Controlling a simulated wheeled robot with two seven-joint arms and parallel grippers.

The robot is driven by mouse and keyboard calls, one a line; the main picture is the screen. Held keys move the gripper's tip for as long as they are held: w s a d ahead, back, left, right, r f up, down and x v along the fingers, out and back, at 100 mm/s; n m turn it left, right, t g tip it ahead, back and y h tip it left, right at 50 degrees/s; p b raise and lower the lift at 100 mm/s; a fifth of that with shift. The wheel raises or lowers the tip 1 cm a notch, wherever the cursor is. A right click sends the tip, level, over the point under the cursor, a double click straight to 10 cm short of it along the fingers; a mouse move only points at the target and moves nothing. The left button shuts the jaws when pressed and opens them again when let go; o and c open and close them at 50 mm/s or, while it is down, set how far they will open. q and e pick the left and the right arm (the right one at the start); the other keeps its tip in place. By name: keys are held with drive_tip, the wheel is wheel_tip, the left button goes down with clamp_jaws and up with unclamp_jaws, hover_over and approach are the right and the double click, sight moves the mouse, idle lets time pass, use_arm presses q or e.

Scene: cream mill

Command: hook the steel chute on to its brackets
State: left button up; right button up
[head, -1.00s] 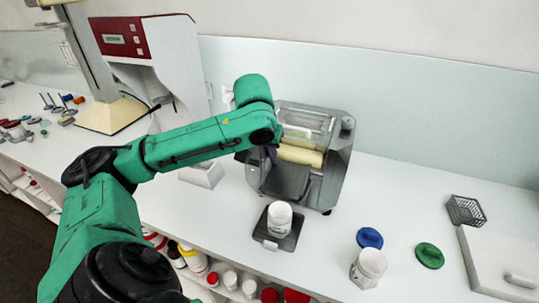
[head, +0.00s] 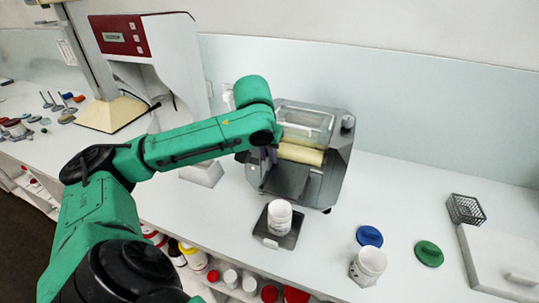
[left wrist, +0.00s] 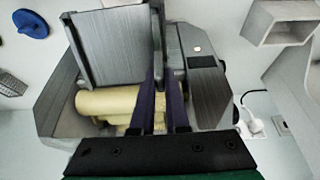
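The steel chute (head: 287,181) is a grey tray with raised side walls, at the front of the roller mill (head: 333,178). It also shows in the left wrist view (left wrist: 107,47), beside the cream rollers (left wrist: 107,102). My left gripper (left wrist: 160,80) has its two purple fingers close together on either side of the chute's side wall, and seems shut on it. In the head view my forearm and wrist partly hide this grip. The brackets cannot be made out, so I cannot tell whether the chute touches them. My right gripper is not in view.
A tall white machine (head: 160,65) stands left.

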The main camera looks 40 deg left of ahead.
use_arm(q)
drive_tip(key=o, duration=0.4)
drive_tip(key=shift+o, duration=0.2)
drive_tip(key=shift+s+r, duration=0.15)
drive_tip(key=shift+r, duration=0.25)
drive_tip(key=p+v, duration=0.2)
drive_tip(key=v, duration=1.1)
drive_tip(key=shift+s+d+r, duration=0.2)
drive_tip(key=shift+s+r, duration=0.05)
drive_tip(key=shift+r, duration=0.1)
